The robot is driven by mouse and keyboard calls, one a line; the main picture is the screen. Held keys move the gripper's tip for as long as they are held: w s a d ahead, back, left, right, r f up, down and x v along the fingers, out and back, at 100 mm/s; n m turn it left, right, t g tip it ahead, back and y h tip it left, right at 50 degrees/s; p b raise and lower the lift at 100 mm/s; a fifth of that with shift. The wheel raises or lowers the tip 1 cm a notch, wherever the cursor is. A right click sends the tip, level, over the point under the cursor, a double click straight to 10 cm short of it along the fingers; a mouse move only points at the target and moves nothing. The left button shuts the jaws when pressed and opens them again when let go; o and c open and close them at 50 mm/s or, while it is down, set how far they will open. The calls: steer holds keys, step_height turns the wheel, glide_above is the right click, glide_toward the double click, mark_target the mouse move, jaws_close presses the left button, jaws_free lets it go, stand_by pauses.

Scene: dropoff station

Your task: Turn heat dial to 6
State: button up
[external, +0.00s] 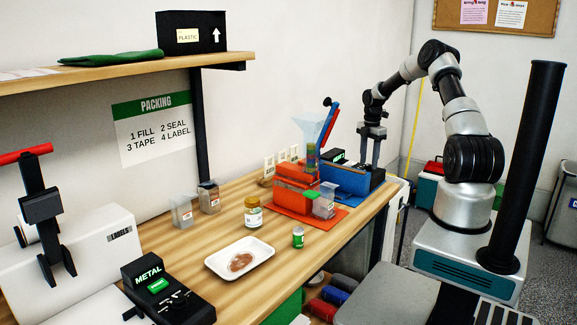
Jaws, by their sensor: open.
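My gripper (372,145) points down over the far right end of the bench, with its fingers apart and nothing seen between them. It is above or beside a blue and black machine (348,178) that has a small green display and a raised red and blue lever (329,125). I cannot make out a heat dial or any numbers on this machine; it is small here and partly hidden by the orange stand and my gripper. I cannot tell whether my gripper touches the machine.
An orange stand (295,187) with a clear funnel (312,128) is left of the machine. A jar (253,214), a green can (298,238), a white tray (215,262) and clear containers (182,212) stand on the bench. A black METAL box (165,285) is nearest.

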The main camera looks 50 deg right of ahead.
steer(key=shift+f, duration=0.5)
steer(key=shift+c, duration=0.3)
steer(key=c, duration=1)
